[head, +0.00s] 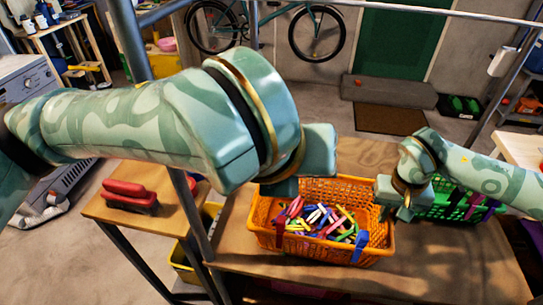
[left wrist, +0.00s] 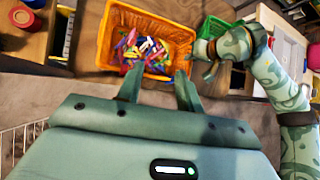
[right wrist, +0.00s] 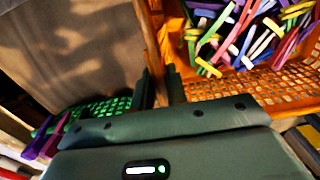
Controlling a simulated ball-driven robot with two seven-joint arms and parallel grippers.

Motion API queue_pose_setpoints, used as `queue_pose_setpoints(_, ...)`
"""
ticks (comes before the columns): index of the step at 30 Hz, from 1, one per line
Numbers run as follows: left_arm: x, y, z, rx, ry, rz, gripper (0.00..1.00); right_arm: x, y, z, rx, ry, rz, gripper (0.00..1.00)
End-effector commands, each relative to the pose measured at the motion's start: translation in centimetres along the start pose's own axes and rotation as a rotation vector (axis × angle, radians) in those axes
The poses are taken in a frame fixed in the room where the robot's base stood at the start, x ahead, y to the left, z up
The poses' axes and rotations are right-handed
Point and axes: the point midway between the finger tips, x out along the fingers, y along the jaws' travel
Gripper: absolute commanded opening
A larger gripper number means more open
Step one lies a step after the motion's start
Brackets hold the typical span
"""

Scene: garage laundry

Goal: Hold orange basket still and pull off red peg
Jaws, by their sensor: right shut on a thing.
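The orange basket (head: 325,253) stands on the wooden table, holding many coloured pegs (head: 318,218). A red peg (head: 279,233) is clipped on its near rim at the left, and a blue peg (head: 361,246) on the same rim at the right. My right gripper (head: 396,212) is shut on the basket's right wall; the right wrist view shows its fingers (right wrist: 161,84) on either side of the orange wall. My left gripper (left wrist: 159,88) is open and empty, its fingers pointing towards the basket's near side. My left arm hides part of the basket's back left in the head view.
A green basket (head: 437,211) with purple pegs stands right of the orange one. A red-handled brush (head: 130,194) lies on the side table at left. A metal post (head: 190,215) rises between the tables. The table front is bare.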

Motion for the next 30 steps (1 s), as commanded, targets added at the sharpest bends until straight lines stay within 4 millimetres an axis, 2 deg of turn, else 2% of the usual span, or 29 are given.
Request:
queue_pose_setpoints(1, 1.7, 1.0, -1.8, 0.025, 0.034, 0.051, 0.36, 0.1, 0.1, 0.1, 0.000, -0.002, 0.002, 0.00)
queue_pose_setpoints(3, 3.5, 2.3, -4.0, 0.056, 0.070, 0.111, 0.36, 0.1, 0.1, 0.1, 0.000, -0.002, 0.002, 0.00)
queue_pose_setpoints(6, 5.2, 3.8, -6.2, 0.089, 0.107, 0.171, 0.36, 0.1, 0.1, 0.1, 0.000, -0.002, 0.002, 0.00)
queue_pose_setpoints(9, 6.0, 4.6, -7.4, 0.108, 0.127, 0.204, 0.36, 0.1, 0.1, 0.1, 0.000, -0.002, 0.002, 0.00)
queue_pose_setpoints(17, 8.1, 5.4, -8.1, 0.112, 0.137, 0.216, 0.36, 0.1, 0.0, 0.1, 0.000, -0.002, 0.002, 0.00)
queue_pose_setpoints(30, 14.1, 6.7, -8.8, 0.111, 0.135, 0.216, 0.36, 0.1, 0.0, 0.1, 0.000, -0.003, 0.002, 0.00)
